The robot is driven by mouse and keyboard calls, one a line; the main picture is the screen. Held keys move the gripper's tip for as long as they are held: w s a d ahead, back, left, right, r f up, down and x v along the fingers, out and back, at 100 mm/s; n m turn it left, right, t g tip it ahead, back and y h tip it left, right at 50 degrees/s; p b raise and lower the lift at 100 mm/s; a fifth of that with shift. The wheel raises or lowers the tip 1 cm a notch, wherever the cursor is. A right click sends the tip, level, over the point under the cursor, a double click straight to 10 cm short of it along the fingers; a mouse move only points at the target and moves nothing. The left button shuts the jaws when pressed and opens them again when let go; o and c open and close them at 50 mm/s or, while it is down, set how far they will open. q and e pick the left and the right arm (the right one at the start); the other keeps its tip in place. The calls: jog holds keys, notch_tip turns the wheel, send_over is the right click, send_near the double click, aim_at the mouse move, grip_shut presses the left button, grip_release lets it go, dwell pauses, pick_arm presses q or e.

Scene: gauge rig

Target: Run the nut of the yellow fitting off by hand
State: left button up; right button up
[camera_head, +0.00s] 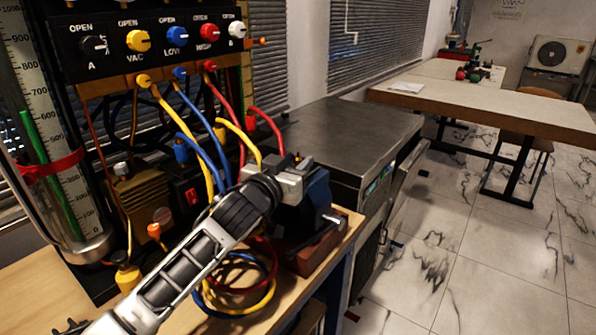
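A yellow fitting (143,80) sits on the manifold below the yellow VAC knob, with a yellow hose (168,108) running down from it. Another yellow hose (240,132) arches down behind my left gripper, and its lower end is hidden. My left arm comes in from the lower left. My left gripper (292,178) is at a dark blue vise (318,200), well below and right of the manifold. A small brass-coloured piece (298,157) shows just above the fingers. Whether the fingers grip it is unclear. My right gripper is not in view.
Blue hoses (205,150) and red hoses (232,108) hang close around my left wrist. A glass cylinder (50,130) stands at the left. A grey metal cabinet (345,130) is right of the bench. A wooden table (480,105) stands farther back, with open floor before it.

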pick_arm(q)
jog(key=shift+x, duration=0.85)
jog(key=shift+w+d, duration=0.1)
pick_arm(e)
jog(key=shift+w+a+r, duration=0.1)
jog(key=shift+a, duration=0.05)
pick_arm(q)
grip_shut()
jog(key=shift+d+f+b, duration=0.1)
jog(key=shift+d+b, duration=0.1)
jog(key=shift+b, duration=0.5)
jog(key=n+t+y+b, duration=0.1)
jog(key=n+y+b, duration=0.1)
jog(key=shift+f+y, duration=0.15)
jog(key=shift+y, duration=0.25)
jog(key=n+y+b, duration=0.1)
jog(key=y+b, duration=0.1)
jog(key=shift+n+t+b, duration=0.3)
jog(key=shift+b, duration=0.1)
jog(key=shift+a+r+n+y+b, duration=0.2)
jog(key=shift+n+y+b, duration=0.35)
jog(key=shift+y, duration=0.45)
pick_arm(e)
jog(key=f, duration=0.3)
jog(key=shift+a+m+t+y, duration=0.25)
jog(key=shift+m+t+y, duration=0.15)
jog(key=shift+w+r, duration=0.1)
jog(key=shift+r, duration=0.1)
